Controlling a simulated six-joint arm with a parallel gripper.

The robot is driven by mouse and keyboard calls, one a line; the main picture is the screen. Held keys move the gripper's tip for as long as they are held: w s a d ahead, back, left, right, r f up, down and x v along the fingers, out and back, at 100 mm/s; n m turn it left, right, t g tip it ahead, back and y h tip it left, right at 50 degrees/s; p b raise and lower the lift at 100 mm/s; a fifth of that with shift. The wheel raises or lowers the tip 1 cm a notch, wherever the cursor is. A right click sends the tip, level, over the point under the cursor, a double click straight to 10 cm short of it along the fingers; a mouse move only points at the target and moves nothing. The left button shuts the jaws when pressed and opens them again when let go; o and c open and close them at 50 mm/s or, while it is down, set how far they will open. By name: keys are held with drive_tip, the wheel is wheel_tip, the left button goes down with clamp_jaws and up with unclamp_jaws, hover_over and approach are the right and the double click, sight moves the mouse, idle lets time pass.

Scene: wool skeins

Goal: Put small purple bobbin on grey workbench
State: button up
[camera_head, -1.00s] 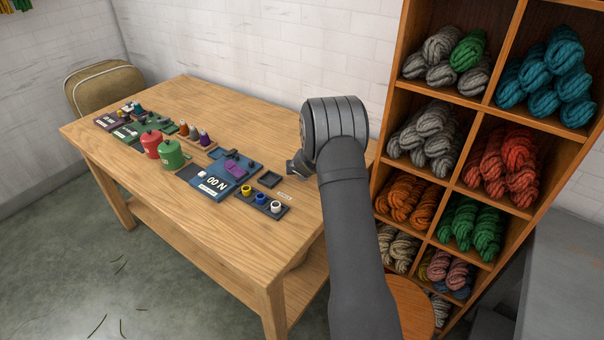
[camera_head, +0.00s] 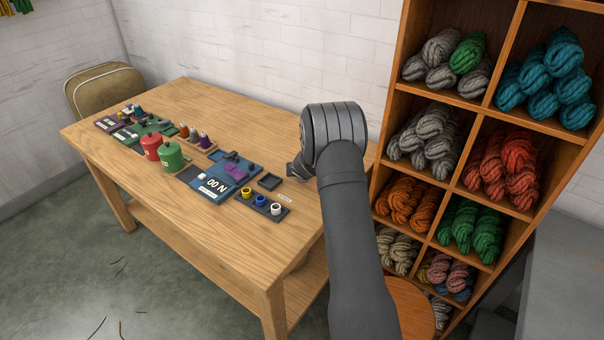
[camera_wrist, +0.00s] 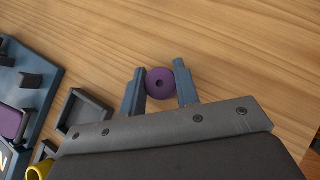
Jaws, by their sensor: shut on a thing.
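The small purple bobbin (camera_wrist: 153,82) is a round disc with a dark centre hole, seen from above in the wrist view. It sits between the two blue-grey fingers of my gripper (camera_wrist: 160,88), which is shut on it. Wood table top shows behind it; I cannot tell whether it touches the table. In the head view my gripper (camera_head: 297,170) is over the right end of the wooden table, and the bobbin is hidden there. A plain grey surface (camera_head: 575,270), perhaps the grey workbench, stands at the right edge of the head view.
A small empty dark tray (camera_head: 270,181) and a rack with several bobbins (camera_head: 262,203) lie left of my gripper. A blue device (camera_head: 215,184) and red and green canisters (camera_head: 172,156) are farther left. A tall wooden shelf of wool (camera_head: 395,90) stands between the table and the grey surface.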

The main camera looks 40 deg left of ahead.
wheel_tip(320, 180, up, 10)
drive_tip(key=shift+f, duration=0.1)
drive_tip(key=w+d+r+m+t+h, duration=0.1)
drive_tip(key=w+d+r+m+h, duration=0.15)
drive_tip(key=d, duration=1.15)
drive_tip(key=w+d+r+m+h, duration=0.1)
drive_tip(key=w+d+m+h, duration=0.15)
drive_tip(key=d, duration=1.15)
drive_tip(key=s+d+r+m+h, duration=0.1)
drive_tip(key=s+d+m, duration=0.2)
drive_tip(key=d, duration=0.9)
drive_tip(key=s+d+r+m+h, duration=0.1)
drive_tip(key=s+d+m+h, duration=0.1)
drive_tip(key=d, duration=1.1)
drive_tip(key=shift+s+d+r+m+t, duration=0.15)
drive_tip(key=shift+s+m+t, duration=0.15)
drive_tip(key=shift+s+m, duration=0.15)
drive_tip(key=shift+w, duration=0.1)
